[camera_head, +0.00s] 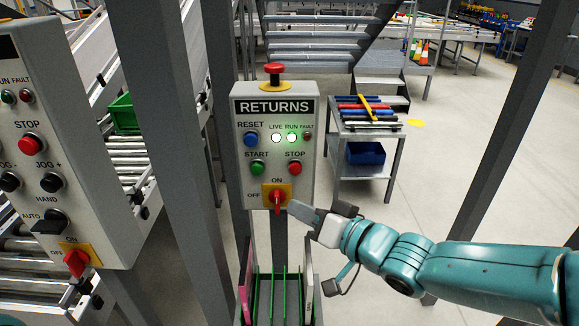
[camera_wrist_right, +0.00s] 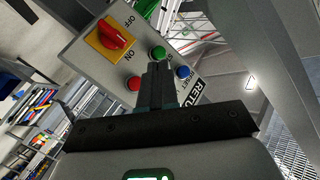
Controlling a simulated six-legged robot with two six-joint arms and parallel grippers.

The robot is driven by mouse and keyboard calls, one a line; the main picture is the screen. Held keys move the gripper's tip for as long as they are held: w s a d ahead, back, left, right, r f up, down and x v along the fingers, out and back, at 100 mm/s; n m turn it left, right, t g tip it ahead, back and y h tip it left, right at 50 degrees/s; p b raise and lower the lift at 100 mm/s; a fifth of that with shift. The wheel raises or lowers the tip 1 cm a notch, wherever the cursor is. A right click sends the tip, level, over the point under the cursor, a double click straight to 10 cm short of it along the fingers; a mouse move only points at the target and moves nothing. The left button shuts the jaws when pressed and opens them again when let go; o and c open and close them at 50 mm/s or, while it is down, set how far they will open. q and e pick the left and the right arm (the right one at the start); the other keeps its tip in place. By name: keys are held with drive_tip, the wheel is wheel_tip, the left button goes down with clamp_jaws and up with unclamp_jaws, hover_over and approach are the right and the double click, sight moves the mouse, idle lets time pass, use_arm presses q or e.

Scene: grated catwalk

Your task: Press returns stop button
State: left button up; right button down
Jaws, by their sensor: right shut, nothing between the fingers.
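The grey RETURNS box (camera_head: 274,106) stands on a post in the middle of the head view. Its red STOP button (camera_head: 295,168) is at the right, beside the green START button (camera_head: 257,168) and below the lit LIVE and RUN lamps (camera_head: 291,138). The STOP button also shows in the right wrist view (camera_wrist_right: 134,83), left of the fingers. My right gripper (camera_head: 293,207) is shut and empty, with its tips low by the box's right side, below STOP and near the rotary switch (camera_head: 277,197). I cannot tell whether the tips touch the box. My left gripper is not in view.
A red mushroom button (camera_head: 273,69) tops the box. Another control box (camera_head: 45,130) with its own red STOP (camera_head: 31,144) stands at the left. Steel posts flank the boxes. A tool cart (camera_head: 368,130) stands behind, and a green-divided rack (camera_head: 268,303) is below.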

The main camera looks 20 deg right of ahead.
sight(295, 169)
drive_tip(key=w+d+p, duration=0.2)
drive_tip(key=w+p, duration=0.1)
drive_tip(key=w, duration=0.5)
drive_tip(key=shift+d, duration=0.2)
idle(0.3)
idle(1.9)
drive_tip(key=shift+w+d+p, duration=0.1)
drive_tip(key=shift+w+p, duration=0.35)
drive_tip(key=shift+p, duration=0.1)
